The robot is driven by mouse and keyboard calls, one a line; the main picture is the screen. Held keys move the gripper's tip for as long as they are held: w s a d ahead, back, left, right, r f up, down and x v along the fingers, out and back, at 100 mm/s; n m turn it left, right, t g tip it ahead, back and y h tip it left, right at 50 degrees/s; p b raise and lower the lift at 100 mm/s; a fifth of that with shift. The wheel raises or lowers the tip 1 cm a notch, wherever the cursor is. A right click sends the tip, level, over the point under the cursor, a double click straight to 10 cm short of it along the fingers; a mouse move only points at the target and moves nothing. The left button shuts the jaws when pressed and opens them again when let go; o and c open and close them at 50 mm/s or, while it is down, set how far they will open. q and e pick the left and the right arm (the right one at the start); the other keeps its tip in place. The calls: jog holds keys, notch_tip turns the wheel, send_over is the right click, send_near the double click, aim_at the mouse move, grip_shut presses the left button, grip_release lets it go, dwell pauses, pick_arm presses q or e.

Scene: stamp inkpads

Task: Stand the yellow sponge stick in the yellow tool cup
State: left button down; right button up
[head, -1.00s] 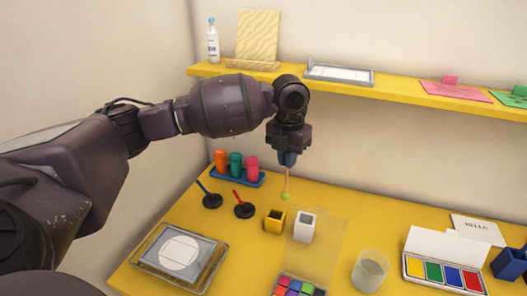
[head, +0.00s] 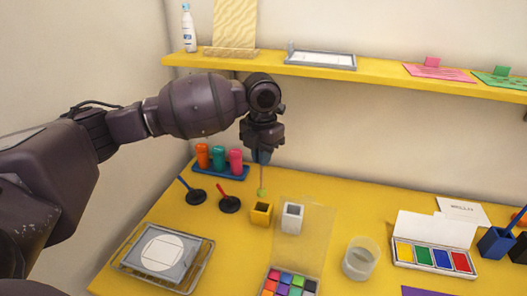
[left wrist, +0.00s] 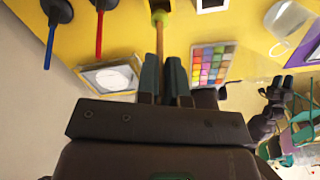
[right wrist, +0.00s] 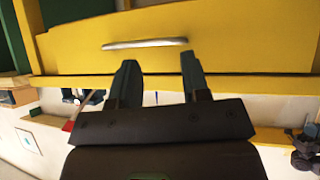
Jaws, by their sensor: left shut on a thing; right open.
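My left gripper (head: 261,157) is shut on the thin wooden handle of the sponge stick (head: 262,176). The stick hangs upright with its yellow-green tip down. In the head view the tip is just above the back of the small square yellow tool cup (head: 261,214), apart from its rim. In the left wrist view, the stick (left wrist: 160,42) points away from the fingers and its tip overlaps the yellow cup (left wrist: 158,5), which is cut by the top edge. My right gripper (right wrist: 157,78) is open and empty in the right wrist view, facing a yellow drawer front.
A white cup (head: 292,218) stands just right of the yellow cup. Red (head: 229,204) and blue (head: 194,196) sticks in black holders stand to its left. A blue tray (head: 222,172) with several colored bottles is behind. A multicolor inkpad (head: 289,283) lies in front.

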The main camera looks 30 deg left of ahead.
aim_at(262, 189)
pick_arm(q)
notch_tip(262, 189, down, 2)
jog(key=shift+f+b, duration=0.1)
jog(key=shift+b, duration=0.35)
jog(key=shift+f+b, duration=0.3)
jog(key=shift+f, duration=0.2)
jog(key=shift+f+b, duration=0.3)
jog(key=shift+f, duration=2.15)
jog(key=c, duration=1.2)
grip_release()
jog(key=shift+o, duration=0.2)
